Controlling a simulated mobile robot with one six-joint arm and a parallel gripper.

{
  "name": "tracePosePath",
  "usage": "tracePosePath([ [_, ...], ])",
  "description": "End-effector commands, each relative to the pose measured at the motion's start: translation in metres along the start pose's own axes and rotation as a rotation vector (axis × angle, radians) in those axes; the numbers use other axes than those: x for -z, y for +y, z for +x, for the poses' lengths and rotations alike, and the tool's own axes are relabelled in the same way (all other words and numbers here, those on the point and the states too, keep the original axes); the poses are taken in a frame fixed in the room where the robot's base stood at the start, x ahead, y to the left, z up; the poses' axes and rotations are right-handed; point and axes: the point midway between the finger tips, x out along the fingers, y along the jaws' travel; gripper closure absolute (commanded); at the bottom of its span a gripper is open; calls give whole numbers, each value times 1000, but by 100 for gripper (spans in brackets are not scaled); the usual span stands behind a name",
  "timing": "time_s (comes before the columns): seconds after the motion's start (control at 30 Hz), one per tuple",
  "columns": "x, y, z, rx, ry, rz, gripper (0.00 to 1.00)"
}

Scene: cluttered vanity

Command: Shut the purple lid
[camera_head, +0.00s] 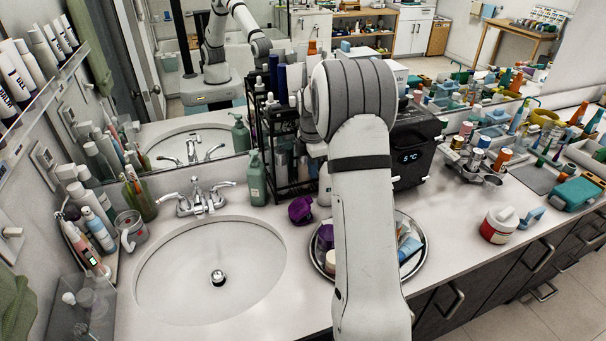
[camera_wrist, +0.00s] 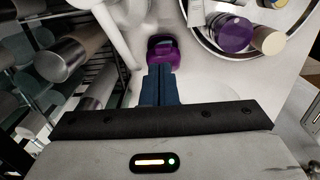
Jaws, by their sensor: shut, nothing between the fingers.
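A small purple lidded thing (camera_head: 300,208) stands on the counter between the sink and the round tray. In the wrist view the purple lid (camera_wrist: 162,46) lies just beyond the tips of my gripper (camera_wrist: 160,68). My gripper's dark blue fingers are together and empty, pointing at the purple thing. I cannot tell whether they touch it or how far the lid is open. In the head view my gripper is hidden behind my arm. A second purple, round-topped item (camera_head: 326,236) stands on the tray; it also shows in the wrist view (camera_wrist: 233,36).
The round metal tray (camera_head: 424,262) holds several items beside my arm. The sink (camera_head: 170,290) is on the left. A green pump bottle (camera_head: 256,180) and a black rack (camera_head: 283,192) stand behind the purple thing. A black box with a display (camera_head: 415,158) stands right.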

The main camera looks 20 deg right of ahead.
Motion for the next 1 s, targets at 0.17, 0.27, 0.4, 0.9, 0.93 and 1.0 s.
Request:
tracePosePath([
  [0.17, -20, 0, -25, 0, 0, 1, 100],
  [0.27, -24, 0, -26, 1, 0, 1, 100],
  [0.4, -22, -1, -26, -6, -7, 37, 100],
  [0.9, 20, -18, -37, -181, -68, 800, 100],
  [0.93, 23, -20, -38, -199, -64, 859, 100],
  [1.0, 30, -24, -40, -239, -52, 998, 100],
])
